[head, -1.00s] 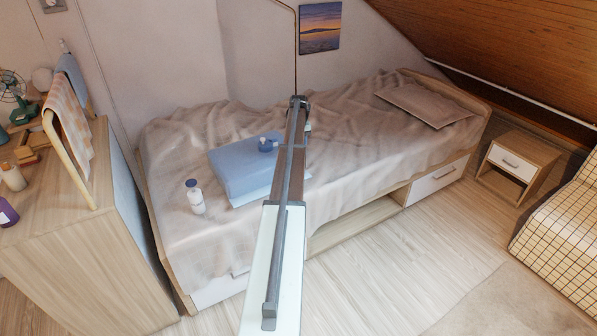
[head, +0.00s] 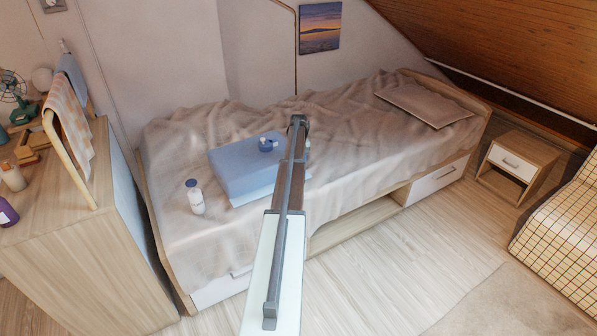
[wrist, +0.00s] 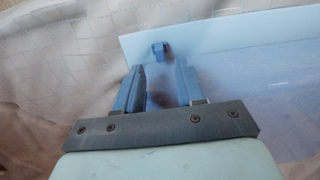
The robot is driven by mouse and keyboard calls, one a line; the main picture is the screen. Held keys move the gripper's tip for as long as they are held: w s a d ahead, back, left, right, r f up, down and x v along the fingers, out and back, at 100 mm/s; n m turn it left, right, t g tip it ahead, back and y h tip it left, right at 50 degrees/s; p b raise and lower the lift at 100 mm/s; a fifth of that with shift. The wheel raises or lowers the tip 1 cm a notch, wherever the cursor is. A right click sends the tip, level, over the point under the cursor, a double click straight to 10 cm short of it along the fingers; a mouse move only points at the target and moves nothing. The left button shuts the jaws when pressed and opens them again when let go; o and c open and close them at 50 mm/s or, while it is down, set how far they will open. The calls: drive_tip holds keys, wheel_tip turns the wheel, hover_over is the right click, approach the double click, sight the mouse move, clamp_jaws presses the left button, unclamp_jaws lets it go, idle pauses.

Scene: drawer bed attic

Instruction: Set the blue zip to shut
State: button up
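A small blue zip slider (wrist: 160,50) sits on a pale strip (wrist: 215,38) in the wrist view, near the strip's left end. My gripper (wrist: 161,75) is open, with a gap between its two blue-grey fingers. The slider lies just beyond the fingertips, roughly in line with the gap; I cannot tell whether they touch. In the head view a blue block-like item (head: 238,170) lies on the bed with a pale sheet (head: 256,193) along its front edge. My arm hides the gripper and the slider there.
A wooden dresser (head: 95,240) stands left, a nightstand (head: 518,165) right. The bed's right half is mostly clear.

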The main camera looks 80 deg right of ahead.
drive_tip(key=shift+f, duration=2.6)
drive_tip(key=shift+c, duration=0.4)
clamp_jaws()
